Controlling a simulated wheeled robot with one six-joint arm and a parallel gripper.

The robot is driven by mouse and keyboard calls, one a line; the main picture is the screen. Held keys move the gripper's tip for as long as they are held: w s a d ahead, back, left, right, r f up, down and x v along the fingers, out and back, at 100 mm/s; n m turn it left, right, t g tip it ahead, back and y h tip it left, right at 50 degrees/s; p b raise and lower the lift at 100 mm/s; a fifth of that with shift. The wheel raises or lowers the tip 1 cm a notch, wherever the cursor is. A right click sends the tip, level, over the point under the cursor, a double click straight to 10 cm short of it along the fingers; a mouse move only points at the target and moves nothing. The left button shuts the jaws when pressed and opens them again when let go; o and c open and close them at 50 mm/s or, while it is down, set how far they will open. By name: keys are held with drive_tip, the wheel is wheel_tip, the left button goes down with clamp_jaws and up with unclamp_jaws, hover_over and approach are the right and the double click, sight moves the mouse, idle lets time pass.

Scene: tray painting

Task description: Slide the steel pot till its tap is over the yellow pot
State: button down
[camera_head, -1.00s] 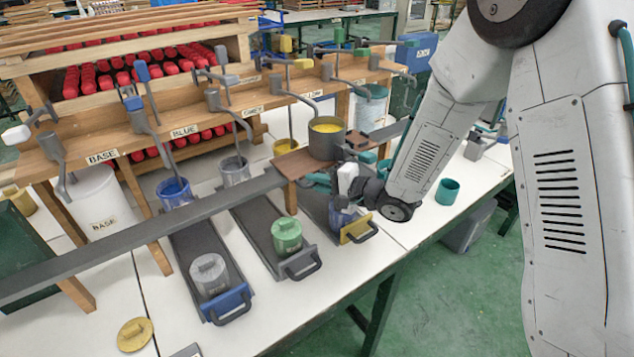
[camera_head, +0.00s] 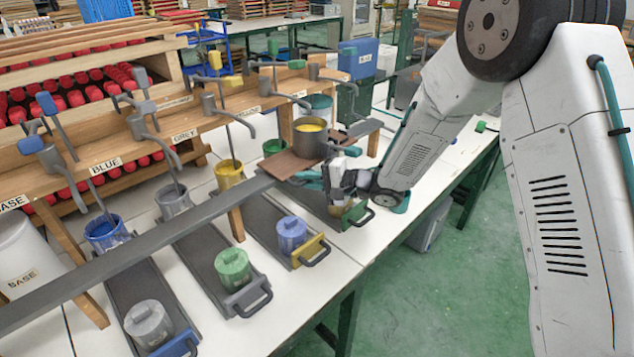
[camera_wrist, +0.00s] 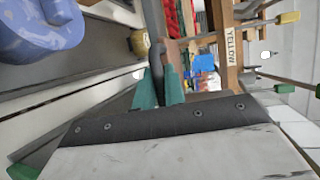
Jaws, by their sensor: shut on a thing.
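The steel pot (camera_head: 311,147) holds yellow paint and stands upright on a brown board (camera_head: 285,167) on the long grey rail (camera_head: 140,235). Its tap cannot be made out. The yellow pot (camera_head: 230,176), open with a stick in it, stands on the bench behind the rail, left of the steel pot and apart from it. My gripper (camera_head: 308,178) is just in front of the board, below the steel pot. In the wrist view its teal fingers (camera_wrist: 157,88) are shut on a grey bar (camera_wrist: 153,42). Which part this bar belongs to is unclear.
Lidded pots in blue (camera_head: 292,235), green (camera_head: 233,270) and grey (camera_head: 148,325) stand on dark trays in front of the rail. Blue (camera_head: 105,235), grey (camera_head: 173,200) and green (camera_head: 274,147) open pots are behind it. A wooden post (camera_head: 237,222) supports the rail.

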drive_tip(key=c, duration=1.5)
unclamp_jaws()
drive_tip(key=v, duration=0.7)
drive_tip(key=shift+s+d, duration=0.15)
drive_tip(key=shift+d, duration=0.15)
